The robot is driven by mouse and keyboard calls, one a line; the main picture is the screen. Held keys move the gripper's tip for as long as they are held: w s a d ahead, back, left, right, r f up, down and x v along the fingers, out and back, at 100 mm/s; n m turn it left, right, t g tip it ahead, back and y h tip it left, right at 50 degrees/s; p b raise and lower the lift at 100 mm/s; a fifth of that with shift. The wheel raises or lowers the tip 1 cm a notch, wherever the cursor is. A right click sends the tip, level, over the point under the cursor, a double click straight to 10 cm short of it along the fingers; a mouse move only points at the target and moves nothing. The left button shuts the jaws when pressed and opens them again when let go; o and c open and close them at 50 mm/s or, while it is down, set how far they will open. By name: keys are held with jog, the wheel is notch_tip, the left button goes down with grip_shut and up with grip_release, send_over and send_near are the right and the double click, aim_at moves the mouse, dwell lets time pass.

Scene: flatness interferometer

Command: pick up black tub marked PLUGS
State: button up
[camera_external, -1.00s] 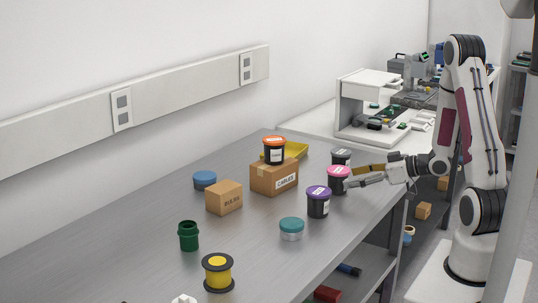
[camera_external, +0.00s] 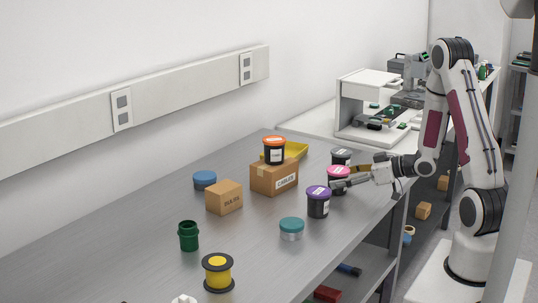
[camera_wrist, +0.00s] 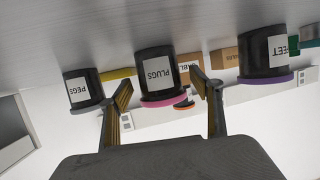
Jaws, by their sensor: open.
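The black tub marked PLUGS, with a pink lid (camera_external: 340,171), stands on the bench near its right edge. In the wrist view, which is upside down, the PLUGS tub (camera_wrist: 157,68) is in the middle with its label facing me. In the wrist view the fingertips (camera_wrist: 159,80) are on either side of the tub's outline, with nothing held. I cannot tell whether the tub is between them.
A purple-lidded tub (camera_external: 318,201) stands just in front of the PLUGS tub; the PEGS tub (camera_wrist: 83,88) is on the other side. Behind are the CABLES box (camera_external: 274,178) with an orange-lidded tub (camera_external: 274,151) on it, and a yellow tray (camera_external: 296,150).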

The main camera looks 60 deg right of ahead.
aim_at(340, 169)
jog(key=shift+x, duration=0.8)
jog(key=c, duration=1.3)
jog(key=shift+o, duration=0.2)
jog(key=shift+r, duration=0.15)
jog(key=shift+r, duration=4.8)
